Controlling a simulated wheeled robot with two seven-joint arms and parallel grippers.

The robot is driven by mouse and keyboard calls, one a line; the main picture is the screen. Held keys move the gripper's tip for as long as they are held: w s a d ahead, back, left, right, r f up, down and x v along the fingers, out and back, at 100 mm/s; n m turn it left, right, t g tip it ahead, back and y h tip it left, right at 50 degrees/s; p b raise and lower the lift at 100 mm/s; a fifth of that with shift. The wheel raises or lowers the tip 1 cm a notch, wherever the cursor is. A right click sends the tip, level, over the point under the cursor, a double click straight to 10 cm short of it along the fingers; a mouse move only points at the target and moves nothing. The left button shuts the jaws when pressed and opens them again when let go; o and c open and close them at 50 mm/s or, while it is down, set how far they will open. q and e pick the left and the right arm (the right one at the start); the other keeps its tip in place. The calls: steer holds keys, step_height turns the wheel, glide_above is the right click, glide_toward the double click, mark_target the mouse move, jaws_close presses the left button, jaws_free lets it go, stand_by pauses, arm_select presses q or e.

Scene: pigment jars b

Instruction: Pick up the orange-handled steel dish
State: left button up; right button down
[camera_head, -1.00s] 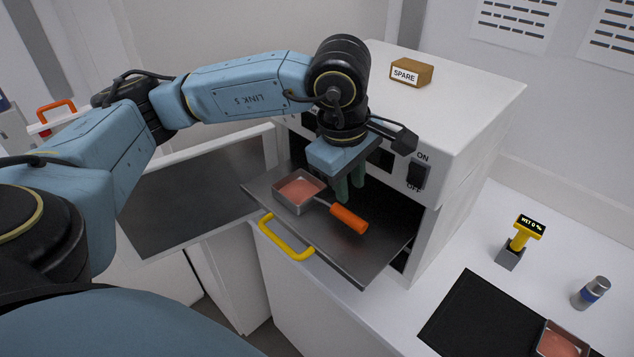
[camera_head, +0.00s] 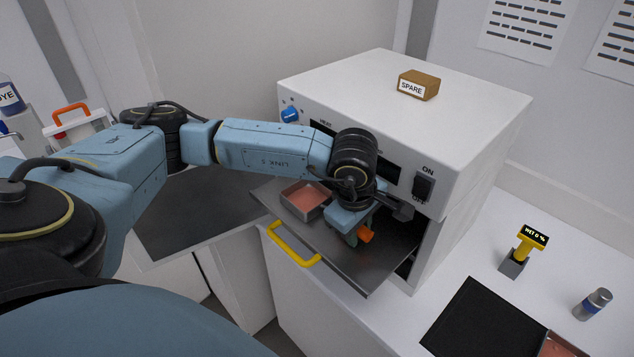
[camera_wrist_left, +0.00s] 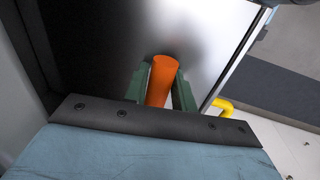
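The steel dish (camera_head: 304,199) with pink contents sits on the pulled-out dark oven tray (camera_head: 377,276). Its orange handle (camera_head: 366,235) points toward the front right and is partly hidden by my left gripper (camera_head: 357,237). In the left wrist view the orange handle (camera_wrist_left: 162,82) lies between the two green fingers of my left gripper (camera_wrist_left: 164,88), one on each side. I see no clear gap, but whether the fingers press on it does not show. My right gripper is in neither view.
The white oven (camera_head: 400,120) stands behind the tray, its door (camera_head: 190,215) open to the left. A yellow handle (camera_head: 293,246) is at the tray's front.

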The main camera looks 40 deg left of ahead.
arm_select(q)
jaws_close()
steer(key=shift+r, duration=0.15)
